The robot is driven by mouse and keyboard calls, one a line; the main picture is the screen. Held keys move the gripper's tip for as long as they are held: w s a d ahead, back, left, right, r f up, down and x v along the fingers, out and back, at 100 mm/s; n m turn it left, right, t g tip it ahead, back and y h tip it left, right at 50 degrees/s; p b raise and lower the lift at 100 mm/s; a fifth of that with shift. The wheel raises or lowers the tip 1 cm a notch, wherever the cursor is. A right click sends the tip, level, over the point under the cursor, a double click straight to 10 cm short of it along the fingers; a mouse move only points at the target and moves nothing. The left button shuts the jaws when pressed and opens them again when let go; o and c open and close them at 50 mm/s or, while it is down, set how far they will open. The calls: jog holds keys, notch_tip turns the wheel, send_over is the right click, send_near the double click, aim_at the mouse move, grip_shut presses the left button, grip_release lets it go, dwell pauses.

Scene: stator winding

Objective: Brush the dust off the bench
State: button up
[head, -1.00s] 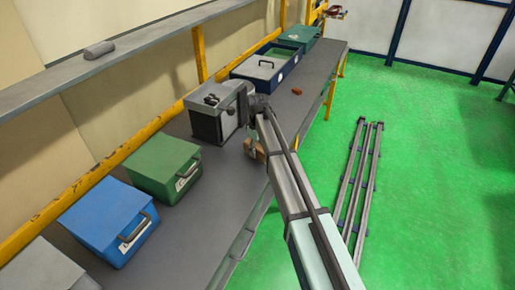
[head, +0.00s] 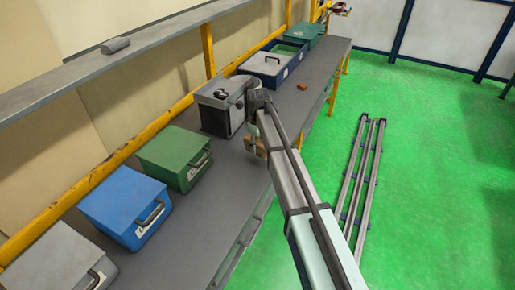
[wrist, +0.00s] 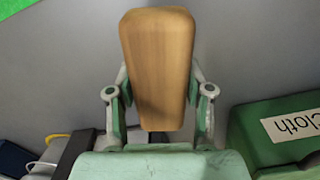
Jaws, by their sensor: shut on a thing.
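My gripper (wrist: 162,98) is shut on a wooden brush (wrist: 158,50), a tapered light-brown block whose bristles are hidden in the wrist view. The brush also shows in the head view (head: 261,148), small and partly hidden by my arm, over the front edge of the bench. The grey bench (head: 190,225) runs along the wall. I cannot make out dust on it in either view, and I cannot tell whether the brush touches it.
A blue crate (head: 265,75) and a small reddish-brown object (head: 302,86) lie farther off. The wrist view shows a green "Cloth" box (wrist: 270,150) at right. Metal rails lie on the floor.

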jog(key=shift+r+p, duration=1.1)
jog(key=shift+r, duration=1.4)
jog(key=shift+a+f, duration=0.1)
jog(key=shift+f, duration=0.05)
jog(key=shift+w+b, duration=0.1)
jog(key=shift+b, duration=0.4)
